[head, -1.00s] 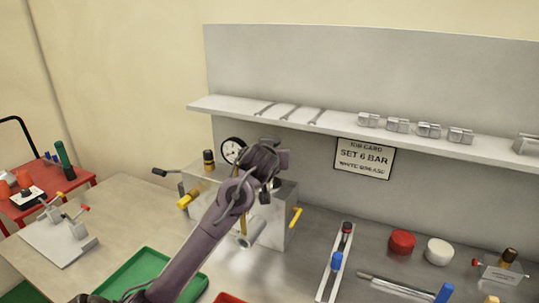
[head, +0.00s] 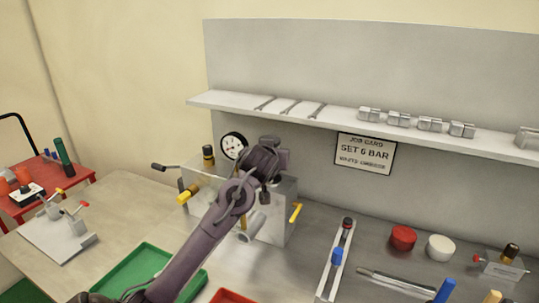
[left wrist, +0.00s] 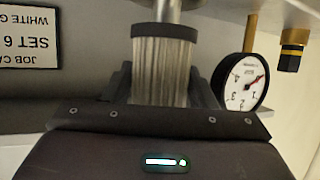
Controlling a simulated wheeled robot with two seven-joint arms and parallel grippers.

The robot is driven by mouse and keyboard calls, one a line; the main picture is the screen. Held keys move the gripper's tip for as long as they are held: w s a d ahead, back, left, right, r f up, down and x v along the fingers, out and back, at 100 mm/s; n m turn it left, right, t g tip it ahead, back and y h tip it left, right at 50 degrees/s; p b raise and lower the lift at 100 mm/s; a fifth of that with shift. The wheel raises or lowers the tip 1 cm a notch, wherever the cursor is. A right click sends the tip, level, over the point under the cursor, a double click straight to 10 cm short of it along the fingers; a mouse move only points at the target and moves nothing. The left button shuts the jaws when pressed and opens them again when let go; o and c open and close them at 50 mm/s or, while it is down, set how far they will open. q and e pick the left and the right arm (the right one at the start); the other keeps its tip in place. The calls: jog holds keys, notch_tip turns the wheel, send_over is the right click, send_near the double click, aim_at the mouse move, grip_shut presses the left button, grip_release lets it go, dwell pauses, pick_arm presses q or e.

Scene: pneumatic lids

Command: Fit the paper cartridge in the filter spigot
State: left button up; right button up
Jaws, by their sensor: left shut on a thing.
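My left gripper (head: 272,182) is above the grey valve block (head: 272,228) on the bench, its fingers mostly hidden by my arm in the head view. In the left wrist view it (left wrist: 165,92) is shut on the pale pleated paper cartridge (left wrist: 163,70), which has a dark end ring. A metal cylinder (left wrist: 160,10), apparently the filter spigot, is in line with the ring end. I cannot tell whether the cartridge is seated on it. The cartridge is hidden in the head view. My right gripper is not in view.
A pressure gauge (head: 234,146) and a black-and-brass fitting (head: 208,156) stand close beside the gripper. A shelf (head: 340,124) runs behind. A green tray (head: 150,262) lies in front. A red cap (head: 402,238) and a white cap (head: 440,247) are at right.

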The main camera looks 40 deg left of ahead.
pick_arm(q)
jog(key=shift+f+b, duration=0.9)
jog(key=shift+f, duration=0.4)
jog(key=o, duration=1.1)
jog(key=b+v, duration=0.2)
jog(key=v, duration=0.5)
jog(key=shift+s+d+r, duration=0.2)
jog(key=shift+s, duration=0.15)
